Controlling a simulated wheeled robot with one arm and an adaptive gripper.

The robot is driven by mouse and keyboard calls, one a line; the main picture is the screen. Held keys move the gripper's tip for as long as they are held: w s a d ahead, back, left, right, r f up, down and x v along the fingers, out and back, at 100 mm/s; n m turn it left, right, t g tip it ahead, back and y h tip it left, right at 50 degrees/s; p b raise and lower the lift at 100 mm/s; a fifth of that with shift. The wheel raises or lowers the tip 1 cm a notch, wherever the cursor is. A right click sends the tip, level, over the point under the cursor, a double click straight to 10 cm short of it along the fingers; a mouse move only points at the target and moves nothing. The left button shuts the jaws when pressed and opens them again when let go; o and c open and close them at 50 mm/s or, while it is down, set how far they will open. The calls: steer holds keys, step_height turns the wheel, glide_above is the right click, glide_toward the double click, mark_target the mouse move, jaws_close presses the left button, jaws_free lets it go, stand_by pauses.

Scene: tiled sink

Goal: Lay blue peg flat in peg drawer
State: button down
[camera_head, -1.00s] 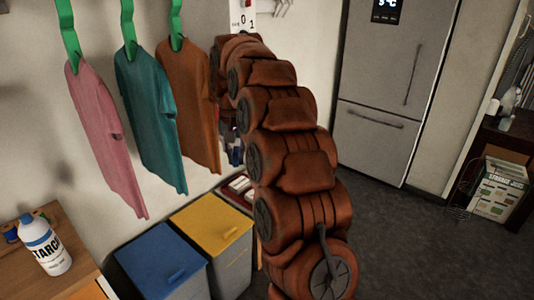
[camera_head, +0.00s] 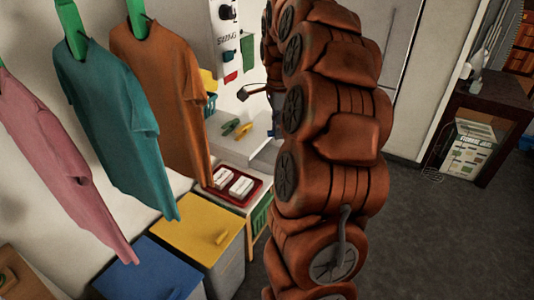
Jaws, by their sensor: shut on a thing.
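My brown segmented arm (camera_head: 325,130) rises through the middle of the head view and runs up to the top edge. My gripper cannot be made out; it is behind the arm or out of frame. I cannot pick out a blue peg. A green peg (camera_head: 230,127) and a yellow peg (camera_head: 243,130) lie side by side on a white surface left of the arm. No open peg drawer can be clearly identified; the arm covers part of that area.
Pink (camera_head: 60,160), teal (camera_head: 115,120) and orange (camera_head: 170,95) shirts hang at left. Below them are a blue-lidded bin (camera_head: 150,270) and a yellow-lidded bin (camera_head: 197,226). A red tray (camera_head: 256,190) holds white bars. Dark floor (camera_head: 420,240) is free at right.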

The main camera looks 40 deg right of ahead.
step_height(320, 180, down, 9)
steer(key=p, duration=0.3)
steer(key=shift+s, duration=0.15)
steer(key=shift+d+f, duration=0.1)
steer(key=shift+f, duration=0.35)
steer(key=shift+f+b, duration=0.2)
steer(key=shift+b, duration=0.1)
steer(key=c, duration=1.1)
jaws_free()
steer(key=shift+r, duration=0.1)
steer(key=shift+c, duration=0.2)
steer(key=shift+r+p, duration=0.25)
steer(key=shift+p, duration=0.15)
steer(key=shift+r+b, duration=0.25)
steer(key=shift+b, duration=0.15)
step_height(320, 180, up, 11)
steer(key=b, duration=0.3)
steer(key=shift+r, duration=0.15)
